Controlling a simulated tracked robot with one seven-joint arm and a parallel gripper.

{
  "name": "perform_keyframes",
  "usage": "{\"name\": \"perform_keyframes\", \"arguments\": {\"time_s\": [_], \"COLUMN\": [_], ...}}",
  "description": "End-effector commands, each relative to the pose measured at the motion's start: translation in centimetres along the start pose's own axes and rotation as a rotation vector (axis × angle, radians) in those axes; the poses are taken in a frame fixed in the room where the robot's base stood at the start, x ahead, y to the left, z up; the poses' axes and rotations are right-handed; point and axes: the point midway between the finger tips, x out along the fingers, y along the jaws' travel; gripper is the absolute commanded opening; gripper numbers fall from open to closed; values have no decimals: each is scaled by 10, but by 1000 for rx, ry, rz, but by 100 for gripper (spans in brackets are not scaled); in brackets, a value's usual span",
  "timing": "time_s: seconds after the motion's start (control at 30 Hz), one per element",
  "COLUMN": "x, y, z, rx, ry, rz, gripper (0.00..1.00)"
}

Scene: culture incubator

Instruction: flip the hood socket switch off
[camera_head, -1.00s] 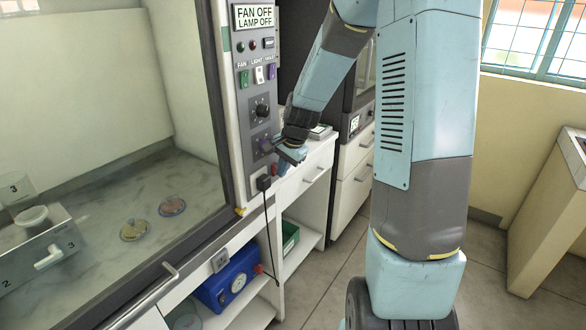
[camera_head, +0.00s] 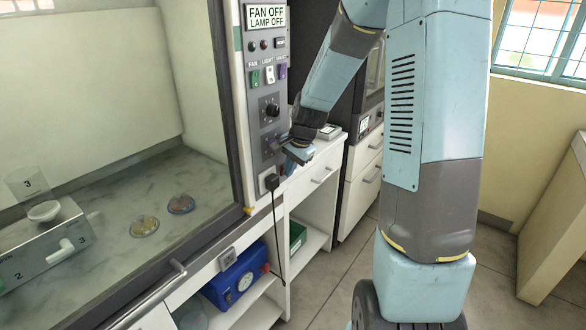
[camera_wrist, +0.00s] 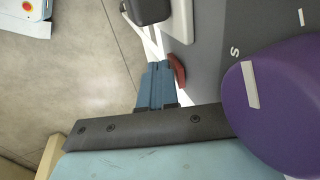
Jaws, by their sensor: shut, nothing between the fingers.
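The hood's grey control panel (camera_head: 269,93) carries a black plug (camera_head: 271,182) in a socket at its lower end. The plug also shows at the top of the wrist view (camera_wrist: 148,10), in the white socket plate (camera_wrist: 181,20). A red rocker switch (camera_wrist: 177,70) sits on the grey panel just below the plate. My gripper (camera_wrist: 160,66) is shut and empty, its blue fingertips close beside the red switch's left side. I cannot tell if they touch it. In the head view my gripper (camera_head: 298,153) is at the panel's lower right edge.
A large purple knob (camera_wrist: 275,105) is close to my gripper at the right of the wrist view. The display (camera_head: 266,17) reads FAN OFF, LAMP OFF. A cord hangs from the plug past a blue device (camera_head: 236,281) on the lower shelf.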

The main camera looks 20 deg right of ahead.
Motion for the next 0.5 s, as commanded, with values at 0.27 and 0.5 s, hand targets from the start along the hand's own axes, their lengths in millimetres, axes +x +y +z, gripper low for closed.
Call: {"name": "perform_keyframes", "arguments": {"time_s": [0.27, 0.5], "x": [-11, -15], "y": [-5, -7], "z": [0, 0], "rx": [-2, -1], "ry": [3, 2], "rz": [-4, -4], "gripper": [0, 0]}}
